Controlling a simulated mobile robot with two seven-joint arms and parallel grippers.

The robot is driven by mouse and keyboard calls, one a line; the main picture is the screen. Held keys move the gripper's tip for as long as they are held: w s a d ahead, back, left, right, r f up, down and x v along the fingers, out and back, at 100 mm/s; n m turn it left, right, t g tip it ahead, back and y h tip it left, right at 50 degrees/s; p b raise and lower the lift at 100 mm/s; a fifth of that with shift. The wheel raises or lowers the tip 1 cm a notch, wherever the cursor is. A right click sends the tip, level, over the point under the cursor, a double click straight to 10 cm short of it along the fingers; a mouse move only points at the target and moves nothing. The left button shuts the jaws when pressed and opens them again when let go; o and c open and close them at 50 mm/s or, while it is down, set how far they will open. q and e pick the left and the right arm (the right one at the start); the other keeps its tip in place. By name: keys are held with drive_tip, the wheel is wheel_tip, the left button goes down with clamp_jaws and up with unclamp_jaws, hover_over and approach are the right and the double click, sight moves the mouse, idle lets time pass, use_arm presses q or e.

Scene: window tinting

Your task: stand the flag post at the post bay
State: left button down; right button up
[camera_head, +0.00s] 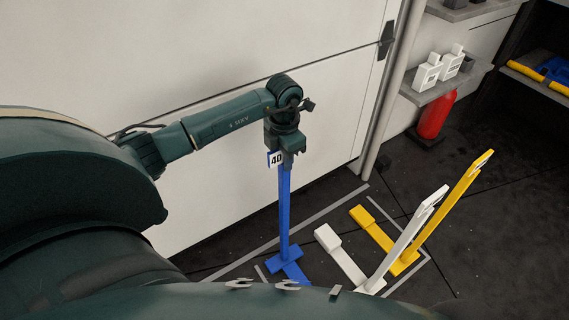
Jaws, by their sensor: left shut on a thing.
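My left gripper (285,150) points down and is shut on the top of a blue post (284,212), just by a small white plate marked 40 (275,159). The post is upright. Its blue cross-shaped foot (287,266) is at or close to the floor; I cannot tell whether it touches. Grey floor lines (318,214) mark out a bay around the posts, and the blue foot is at its left part. My right gripper is not in view.
A pale wall panel (220,60) stands close behind. A red cylinder (436,115) and shelves with white bottles (427,72) are at the back right.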

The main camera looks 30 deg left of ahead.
use_arm(q)
drive_tip(key=shift+w+f, duration=0.1)
drive_tip(key=shift+f, duration=0.9)
drive_tip(key=c, duration=1.2)
unclamp_jaws()
